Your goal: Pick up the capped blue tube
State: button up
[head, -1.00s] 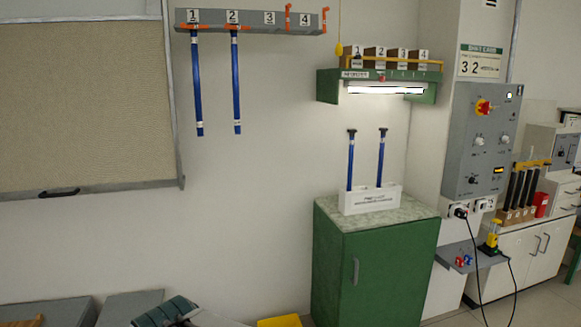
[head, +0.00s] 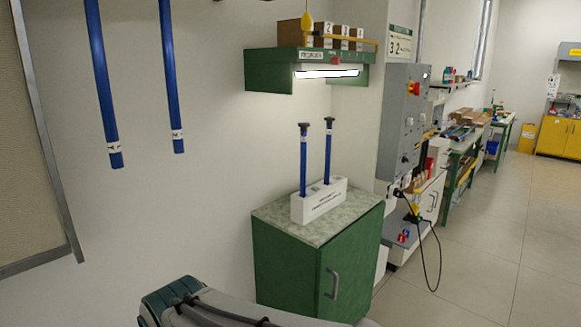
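Two capped blue tubes stand upright in a white holder block (head: 320,203) on top of a green cabinet (head: 288,262). The left capped tube (head: 303,165) and the right capped tube (head: 328,155) both have dark caps on top. Two more blue tubes, the left one (head: 103,90) and the right one (head: 171,80), hang on the wall at the left; their upper ends are out of view. Part of my own arm shows at the bottom. My gripper is not in view.
A green shelf (head: 262,72) with a lit lamp and numbered brown boxes is above the cabinet. A grey control panel (head: 402,115) is on the right, with a black cable hanging below. Open floor (head: 480,240) lies at the right. A framed board edges the left.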

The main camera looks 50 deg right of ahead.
aim_at(303, 125)
jog(key=z, duration=0.9)
jog(key=i, duration=0.9)
jog(key=z, duration=0.85)
